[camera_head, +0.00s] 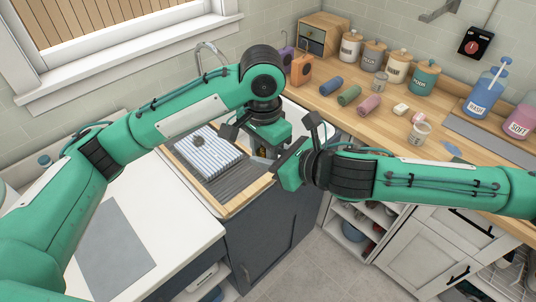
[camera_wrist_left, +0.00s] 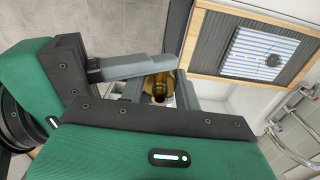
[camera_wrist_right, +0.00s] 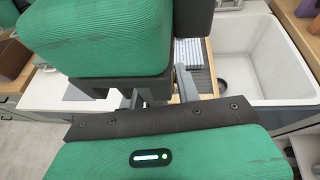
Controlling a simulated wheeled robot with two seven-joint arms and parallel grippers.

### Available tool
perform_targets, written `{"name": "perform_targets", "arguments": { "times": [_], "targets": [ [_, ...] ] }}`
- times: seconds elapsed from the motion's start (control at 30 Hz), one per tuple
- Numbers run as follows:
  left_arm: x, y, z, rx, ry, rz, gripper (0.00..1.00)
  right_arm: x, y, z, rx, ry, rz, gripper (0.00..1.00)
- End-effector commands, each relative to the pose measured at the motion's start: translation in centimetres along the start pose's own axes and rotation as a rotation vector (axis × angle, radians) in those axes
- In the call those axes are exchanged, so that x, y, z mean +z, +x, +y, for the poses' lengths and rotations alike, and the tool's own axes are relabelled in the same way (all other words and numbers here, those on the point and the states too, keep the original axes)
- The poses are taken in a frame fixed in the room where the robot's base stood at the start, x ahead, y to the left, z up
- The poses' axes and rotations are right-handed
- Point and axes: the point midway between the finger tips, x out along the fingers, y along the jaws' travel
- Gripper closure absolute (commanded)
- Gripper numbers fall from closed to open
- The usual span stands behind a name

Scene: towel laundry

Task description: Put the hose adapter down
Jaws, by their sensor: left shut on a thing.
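The brass-coloured hose adapter (camera_wrist_left: 158,88) shows in the left wrist view between the fingers of my left gripper (camera_wrist_left: 158,95), which is shut on it. In the head view my left gripper (camera_head: 263,146) holds it in the air in front of the sink counter, mostly hidden by the two grippers. My right gripper (camera_wrist_right: 160,92) is close beside the left one, with its fingers apart and nothing clearly seen between them. In the left wrist view a grey finger of the right gripper reaches close to the adapter; I cannot tell whether they touch.
A striped towel (camera_head: 208,153) lies on a grey, wood-edged tray (camera_head: 235,199) below the grippers. A white sink (camera_wrist_right: 265,60) is beside it. The wooden counter (camera_head: 330,110) holds lidded canisters, coloured rolls and bottles. The white worktop (camera_head: 175,222) at left has a flat grey mat (camera_head: 112,250).

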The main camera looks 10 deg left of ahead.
Motion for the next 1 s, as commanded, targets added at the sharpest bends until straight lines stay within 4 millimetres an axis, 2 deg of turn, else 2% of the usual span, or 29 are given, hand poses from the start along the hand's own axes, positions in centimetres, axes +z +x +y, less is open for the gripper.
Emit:
{"name": "perform_targets", "arguments": {
  "times": [0.03, 0.07, 0.13, 0.17, 0.27, 0.67, 0.77, 1.0],
  "targets": [
    [-0.1, 0.0, 0.0, 0.000, -0.002, 0.003, 0.95, 0.0, 0.0, 0.3, 0.008, 0.000, -0.002, 0.83],
    [-0.1, 0.0, 0.0, 0.000, -0.002, 0.004, 0.95, 0.0, 0.0, 0.4, 0.009, 0.000, -0.002, 0.89],
    [-0.1, 0.0, 0.0, 0.000, -0.003, 0.004, 0.95, 0.0, 0.0, 0.4, 0.010, 0.000, -0.002, 0.90],
    [-0.1, 0.0, 0.0, 0.000, -0.003, 0.005, 0.62, 0.1, 0.0, 0.5, 0.011, 0.000, -0.002, 0.90],
    [-0.1, 0.0, -0.1, 0.000, -0.003, 0.004, 0.42, 0.1, 0.0, 0.4, 0.010, 0.000, -0.002, 0.90],
    [-0.1, -0.6, -0.1, -0.002, -0.002, 0.005, 0.42, 0.1, 0.0, 0.3, 0.008, 0.000, -0.002, 0.90],
    [-0.1, -1.6, -0.1, -0.002, -0.002, 0.006, 0.42, 0.1, 0.0, 0.3, 0.007, 0.000, -0.002, 0.90],
    [-0.1, -5.8, -0.1, -0.004, -0.003, 0.008, 0.42, 0.0, 0.0, 0.3, 0.007, 0.000, -0.001, 0.90]
  ]
}}
